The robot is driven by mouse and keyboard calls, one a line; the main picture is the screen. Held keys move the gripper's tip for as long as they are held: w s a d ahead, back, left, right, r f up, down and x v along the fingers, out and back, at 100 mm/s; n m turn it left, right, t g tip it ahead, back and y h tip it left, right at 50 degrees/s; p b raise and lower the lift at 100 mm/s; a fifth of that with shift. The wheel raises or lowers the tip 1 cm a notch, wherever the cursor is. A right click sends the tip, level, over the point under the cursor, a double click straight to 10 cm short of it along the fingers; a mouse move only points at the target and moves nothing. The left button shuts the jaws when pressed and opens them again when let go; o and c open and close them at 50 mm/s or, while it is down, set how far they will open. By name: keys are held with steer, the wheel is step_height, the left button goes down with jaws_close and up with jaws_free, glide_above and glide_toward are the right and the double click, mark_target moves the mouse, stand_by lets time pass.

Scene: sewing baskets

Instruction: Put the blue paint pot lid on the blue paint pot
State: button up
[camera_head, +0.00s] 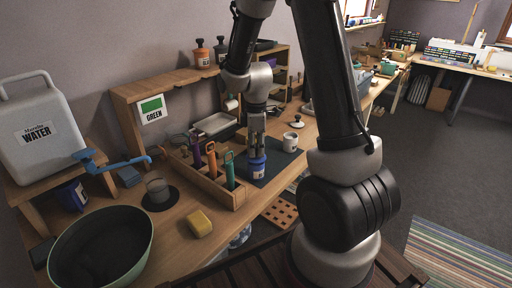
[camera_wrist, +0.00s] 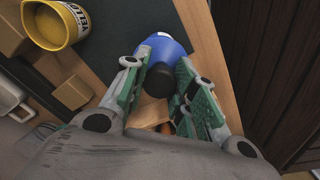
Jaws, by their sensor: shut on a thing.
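The blue paint pot (camera_head: 257,171), with a white label, stands at the front edge of the dark mat, beside the wooden tool rack. My gripper (camera_head: 257,152) points straight down right over it. In the wrist view my gripper (camera_wrist: 160,88) is shut on the black knob (camera_wrist: 158,82) of the blue lid (camera_wrist: 162,58). The lid and pot line up as one blue shape, with a bit of white label (camera_wrist: 165,35) at its far side. I cannot tell whether the lid rests on the rim or is slightly above it.
A pale open pot (camera_head: 290,142) stands right of my gripper; the wrist view shows a yellow labelled pot (camera_wrist: 55,24). A knobbed lid (camera_head: 297,121) lies behind it. The tool rack (camera_head: 218,184) with upright tools is close on the left. A yellow sponge (camera_head: 199,223) and large bowl (camera_head: 100,250) are further left.

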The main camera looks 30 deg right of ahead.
steer(key=shift+f, duration=0.6)
steer(key=o, duration=0.9)
steer(key=shift+c, duration=0.2)
step_height(320, 180, up, 12)
steer(key=shift+f, duration=0.1)
